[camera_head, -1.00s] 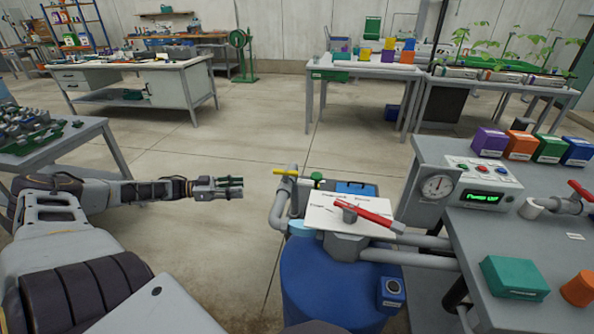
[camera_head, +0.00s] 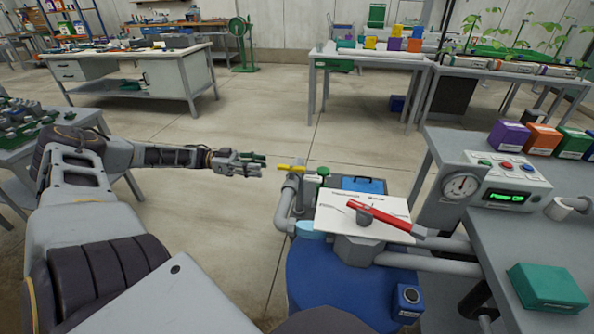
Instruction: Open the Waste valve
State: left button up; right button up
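A red lever handle (camera_head: 382,216) sits on a grey hub over a white label plate (camera_head: 335,212), above a blue drum (camera_head: 325,280). The plate's lettering is too small to read, so I cannot tell which valve is Waste. A yellow valve handle (camera_head: 291,168) sits on the grey pipe just left of the plate. A green knob (camera_head: 323,171) stands beside it. My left gripper (camera_head: 262,165) is level, its dark green fingers apart and empty. In the picture its tips are just left of the yellow handle, without visible contact. My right gripper is out of view.
A grey bench at right carries a gauge (camera_head: 461,186), a control box with a green display (camera_head: 506,197) and a teal box (camera_head: 545,287). A blue box (camera_head: 363,185) is behind the plate. Open floor (camera_head: 230,235) lies between my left arm and the drum.

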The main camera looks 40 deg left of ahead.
aim_at(297, 171)
pick_arm(q)
jog(key=shift+w+d, duration=0.1)
jog(key=shift+d, duration=0.05)
jog(key=b+x, duration=0.2)
jog(key=x, duration=0.9)
jog(key=shift+d+f+b, duration=0.15)
jog(key=shift+d+b, duration=0.15)
jog(key=shift+w+d, duration=0.25)
jog(key=shift+d, duration=0.1)
jog(key=shift+w+d, duration=0.25)
jog(key=shift+d, duration=0.2)
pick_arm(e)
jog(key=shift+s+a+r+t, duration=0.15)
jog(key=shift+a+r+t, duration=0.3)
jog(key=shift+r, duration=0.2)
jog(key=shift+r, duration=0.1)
pick_arm(q)
grip_shut()
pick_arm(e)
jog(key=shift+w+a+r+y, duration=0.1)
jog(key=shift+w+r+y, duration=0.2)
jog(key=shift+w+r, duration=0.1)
